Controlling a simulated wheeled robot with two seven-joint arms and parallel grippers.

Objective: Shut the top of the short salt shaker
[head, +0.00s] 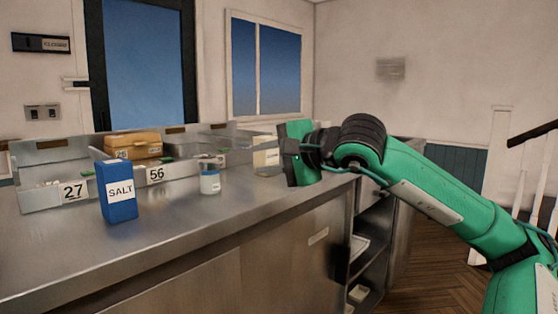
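My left gripper is out of view.
Steel bins marked 27 (40,200) and 56 (180,172) line the counter's back, with brown packages (133,145) in them. A cream container (266,158) stands near my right gripper. The counter front (190,225) is clear. Open shelves (372,245) are below the right end.

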